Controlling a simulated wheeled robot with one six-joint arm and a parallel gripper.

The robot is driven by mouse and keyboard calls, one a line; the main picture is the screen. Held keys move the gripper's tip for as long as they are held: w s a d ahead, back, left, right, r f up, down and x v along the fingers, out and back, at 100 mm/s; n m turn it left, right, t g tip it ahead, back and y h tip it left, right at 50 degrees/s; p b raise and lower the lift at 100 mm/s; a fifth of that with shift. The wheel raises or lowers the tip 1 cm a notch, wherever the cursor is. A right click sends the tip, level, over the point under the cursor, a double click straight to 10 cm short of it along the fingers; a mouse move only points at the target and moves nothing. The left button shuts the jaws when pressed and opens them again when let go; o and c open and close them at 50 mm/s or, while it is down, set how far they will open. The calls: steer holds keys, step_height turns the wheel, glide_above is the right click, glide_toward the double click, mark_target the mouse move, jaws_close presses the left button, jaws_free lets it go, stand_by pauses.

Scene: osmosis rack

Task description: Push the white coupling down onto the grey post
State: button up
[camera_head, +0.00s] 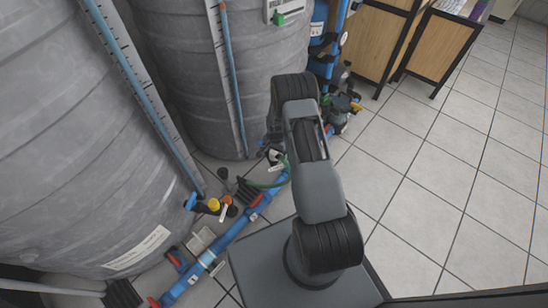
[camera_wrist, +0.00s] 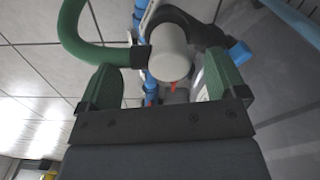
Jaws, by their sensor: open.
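In the wrist view my gripper (camera_wrist: 162,85) is open, with a green-padded finger on each side. A pale grey-white cylinder (camera_wrist: 172,50), seen nearly end-on, lies between and just beyond the fingertips, apart from both. It looks like the white coupling, though I cannot tell it surely from the grey post. A green hose (camera_wrist: 75,30) with a black end meets its left side. A black curved part (camera_wrist: 195,25) is behind it. In the head view my arm hides the gripper; a small white piece (camera_head: 277,166) shows beside the green hose (camera_head: 270,184).
A blue pipe (camera_head: 232,232) runs along the tiled floor below two large grey tanks (camera_head: 70,130). Valves with yellow and orange parts (camera_head: 214,205) stand by the near tank. Wooden cabinets (camera_head: 385,42) are at the back. The tiled floor (camera_head: 440,190) on the right is clear.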

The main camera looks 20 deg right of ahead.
steer(key=shift+f, duration=0.7)
steer(key=c, duration=1)
steer(key=shift+r, duration=0.15)
steer(key=shift+r, duration=0.55)
step_height(320, 180, up, 2)
steer(key=shift+r+p, duration=0.25)
steer(key=shift+p, duration=0.5)
steer(key=s+d+r+p, duration=0.1)
steer(key=s+d+r, duration=0.1)
steer(key=s+r, duration=0.1)
steer(key=s+d+r+p, duration=0.2)
steer(key=s+d+r, duration=0.1)
steer(key=s, duration=0.1)
steer(key=s+d+r+p, duration=0.2)
steer(key=s+d+r, duration=0.1)
steer(key=s, duration=0.1)
steer(key=shift+s+r, duration=0.1)
steer(key=shift+s, duration=0.2)
